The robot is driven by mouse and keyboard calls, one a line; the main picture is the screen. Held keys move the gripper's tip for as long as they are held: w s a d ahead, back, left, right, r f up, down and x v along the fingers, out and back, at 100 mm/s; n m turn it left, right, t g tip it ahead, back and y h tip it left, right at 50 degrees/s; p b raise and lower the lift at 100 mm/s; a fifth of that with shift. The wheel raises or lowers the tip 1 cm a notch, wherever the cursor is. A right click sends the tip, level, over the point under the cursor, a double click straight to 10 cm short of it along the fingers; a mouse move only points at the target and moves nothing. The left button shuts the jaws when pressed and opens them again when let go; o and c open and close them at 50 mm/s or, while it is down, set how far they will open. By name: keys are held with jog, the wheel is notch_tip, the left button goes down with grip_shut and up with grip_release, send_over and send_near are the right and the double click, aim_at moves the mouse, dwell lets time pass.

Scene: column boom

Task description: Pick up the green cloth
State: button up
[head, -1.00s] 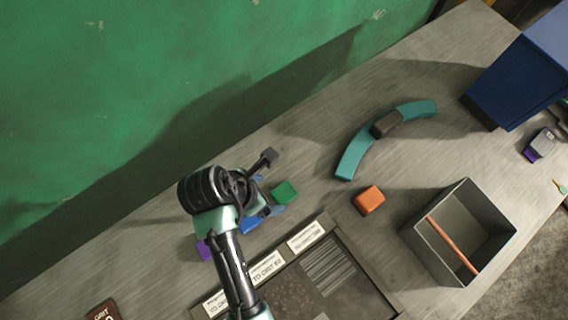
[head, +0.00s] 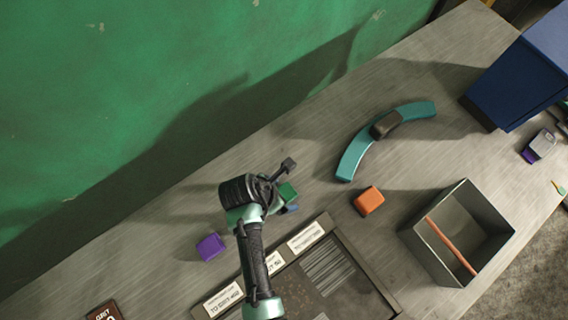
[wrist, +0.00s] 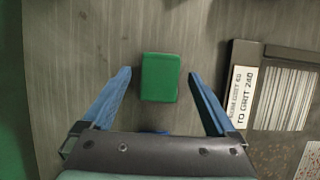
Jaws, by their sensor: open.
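The green cloth (wrist: 160,77) looks like a small folded block lying flat on the grey bench. In the wrist view it lies between the tips of my two blue fingers, with a gap on either side. My gripper (wrist: 160,73) is open and holds nothing. In the head view the green cloth (head: 289,190) is partly hidden behind my wrist, and only a bit of blue finger shows beside it. I cannot tell how high the fingertips are above the bench.
An orange block (head: 368,200) and an open grey bin (head: 421,250) stand to the right. A purple block (head: 210,246) lies to the left. A labelled tray (head: 335,235) lies in front. A teal curved handle (head: 352,160) lies behind. A green wall (head: 150,80) bounds the back.

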jog(key=shift+r, duration=0.1)
jog(key=c, duration=1.5)
